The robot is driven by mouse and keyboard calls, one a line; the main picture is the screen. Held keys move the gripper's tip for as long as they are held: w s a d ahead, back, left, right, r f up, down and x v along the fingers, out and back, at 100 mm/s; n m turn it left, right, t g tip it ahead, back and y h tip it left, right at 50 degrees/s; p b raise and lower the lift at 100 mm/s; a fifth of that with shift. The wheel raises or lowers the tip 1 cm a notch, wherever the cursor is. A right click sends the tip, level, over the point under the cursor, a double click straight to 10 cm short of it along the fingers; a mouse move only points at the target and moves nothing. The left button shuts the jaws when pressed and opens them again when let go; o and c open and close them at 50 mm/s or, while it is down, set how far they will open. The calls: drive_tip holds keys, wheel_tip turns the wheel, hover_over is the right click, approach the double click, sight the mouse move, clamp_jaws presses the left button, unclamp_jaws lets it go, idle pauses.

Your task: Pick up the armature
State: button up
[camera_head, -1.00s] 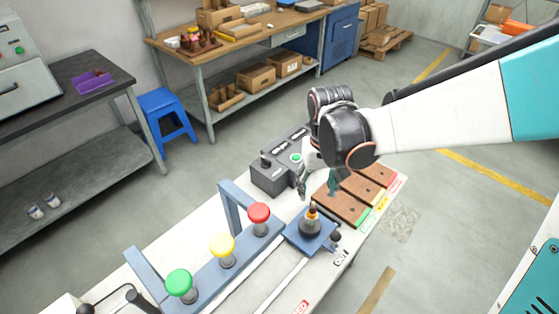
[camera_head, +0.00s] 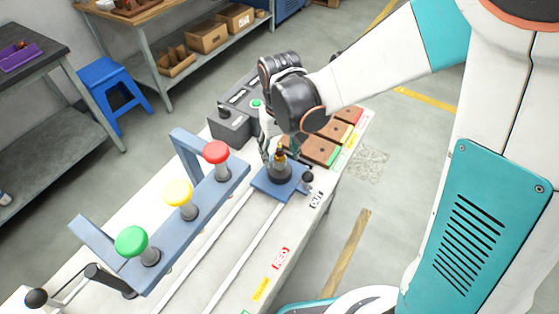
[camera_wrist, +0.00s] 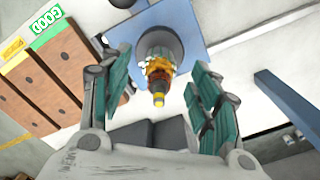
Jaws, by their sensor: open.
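The armature (camera_head: 280,158) stands upright in a grey round holder on a blue plate (camera_head: 266,184). In the wrist view the armature (camera_wrist: 160,68) points toward the camera, between the two teal-padded fingers of my gripper (camera_wrist: 161,80). The fingers are open, with a visible gap on each side of the armature. In the head view my gripper (camera_head: 279,146) is just behind and above the armature, partly overlapped by it.
Red (camera_head: 216,152), yellow (camera_head: 178,193) and green (camera_head: 131,241) buttons stand on a blue bar left of the plate. A grey control box (camera_head: 230,124) is behind. A brown sorting board (camera_head: 318,150) lies right of the gripper. A black knob (camera_head: 307,177) sits at the plate's right.

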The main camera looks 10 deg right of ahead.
wheel_tip(320, 180, down, 3)
drive_tip(key=shift+r+b, duration=0.1)
drive_tip(key=shift+b, duration=0.65)
drive_tip(key=c, duration=1.3)
drive_tip(key=shift+r, duration=0.2)
wheel_tip(320, 180, up, 20)
drive_tip(key=p, duration=1.4)
drive_tip(key=shift+f+p, duration=0.15)
drive_tip(key=shift+p, duration=0.15)
